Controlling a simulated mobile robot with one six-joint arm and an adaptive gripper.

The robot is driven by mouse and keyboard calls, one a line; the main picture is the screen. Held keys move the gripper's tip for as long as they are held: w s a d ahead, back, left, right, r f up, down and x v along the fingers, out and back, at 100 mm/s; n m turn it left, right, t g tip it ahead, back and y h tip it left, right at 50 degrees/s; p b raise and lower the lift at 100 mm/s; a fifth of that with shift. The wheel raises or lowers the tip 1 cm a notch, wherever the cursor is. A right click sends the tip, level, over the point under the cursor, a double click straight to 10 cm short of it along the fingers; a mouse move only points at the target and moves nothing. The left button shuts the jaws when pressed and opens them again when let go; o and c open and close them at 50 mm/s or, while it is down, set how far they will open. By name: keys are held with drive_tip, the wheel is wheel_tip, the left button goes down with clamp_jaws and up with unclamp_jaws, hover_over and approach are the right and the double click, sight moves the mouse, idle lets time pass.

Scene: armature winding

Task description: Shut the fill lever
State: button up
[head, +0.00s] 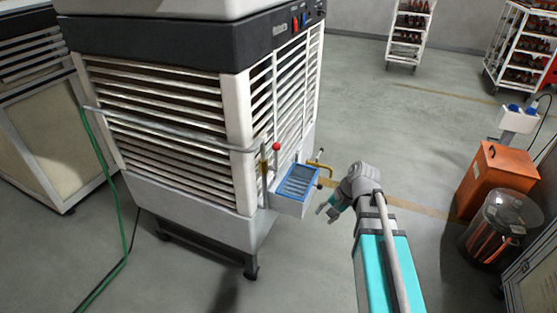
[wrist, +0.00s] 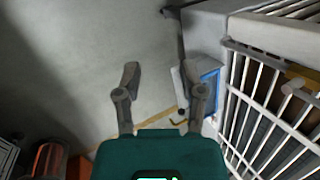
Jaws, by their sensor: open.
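A large white slatted cooler (head: 160,110) stands left of centre in the head view. A small blue-rimmed box (head: 297,182) is fixed low at its near right corner. A thin lever with a red ball (head: 276,147) stands upright at the box's left side. A bent yellow handle (head: 322,166) sits at the box's right side. I cannot tell which is the fill lever. My gripper (head: 326,212) is open and empty, right of the box and apart from it. In the wrist view my gripper (wrist: 161,78) has the box (wrist: 210,76) beyond its right finger, partly hidden.
A green hose (head: 107,180) runs down the cooler's left side to the floor. An orange bin (head: 497,178) and a round drum with copper-coloured contents (head: 492,228) stand at right. White racks (head: 408,35) stand at the back. The floor between them is clear.

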drive_tip(key=w+a+r+m+t+y+b, duration=0.1)
drive_tip(key=w+r+m+y+b, duration=0.3)
drive_tip(key=w+m+y, duration=0.2)
drive_tip(key=w+a+r+m+t+y+b, duration=0.1)
drive_tip(key=w+r+m+y+b, duration=0.3)
drive_tip(key=w, duration=0.7)
drive_tip(key=a+m+y, duration=0.1)
drive_tip(key=m+y, duration=0.1)
drive_tip(key=m, duration=0.2)
drive_tip(key=shift+y, duration=0.3)
drive_tip(key=shift+w+a, duration=0.1)
drive_tip(key=shift+a, duration=0.05)
hover_over(277, 168)
drive_tip(key=shift+w+a, duration=0.15)
drive_tip(key=shift+w, duration=0.1)
clamp_jaws()
drive_tip(key=shift+f, duration=0.1)
